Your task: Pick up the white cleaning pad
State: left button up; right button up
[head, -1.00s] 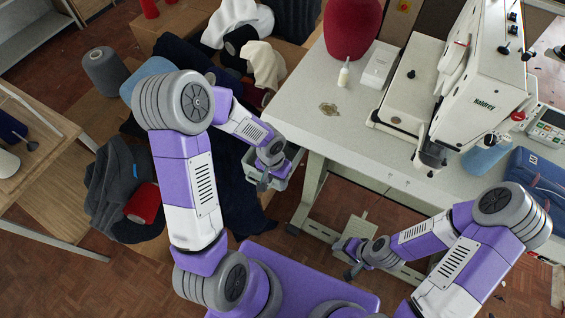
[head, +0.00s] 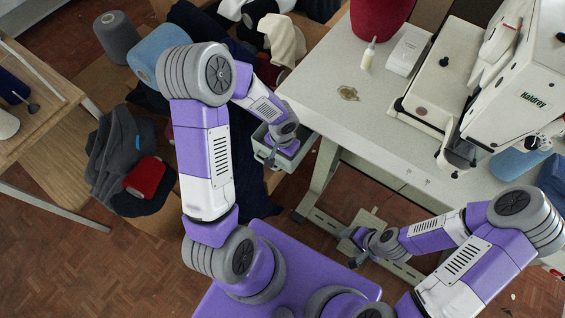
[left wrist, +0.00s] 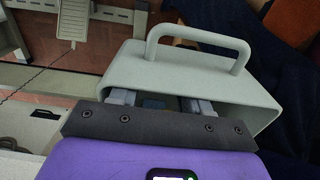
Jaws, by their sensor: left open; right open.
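I cannot pick out the white cleaning pad for certain. A grey-green bin with an arched handle (left wrist: 200,32) fills the left wrist view; in the head view the bin (head: 262,146) hangs at the table's left edge, partly behind my left gripper. My left gripper (head: 274,158) is at the bin. In the left wrist view its two fingers (left wrist: 160,103) are open and reach into the bin's mouth. Something bluish and yellowish shows dimly between them; most of the inside is hidden. My right gripper (head: 352,250) is open and low, below the table's front edge, apart from anything.
The worktable (head: 320,95) carries a sewing machine (head: 525,100), a small bottle (head: 368,54), a white block (head: 408,52) and a red rounded object (head: 380,15). Dark cloth and cones lie left of the bin. A wooden bench (head: 40,90) stands far left.

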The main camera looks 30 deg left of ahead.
pick_arm(q)
jog(key=shift+f, duration=0.8)
jog(key=shift+r, duration=0.1)
jog(key=shift+c, duration=0.3)
grip_shut()
notch_tip(320, 180, up, 10)
jog(key=p, duration=0.4)
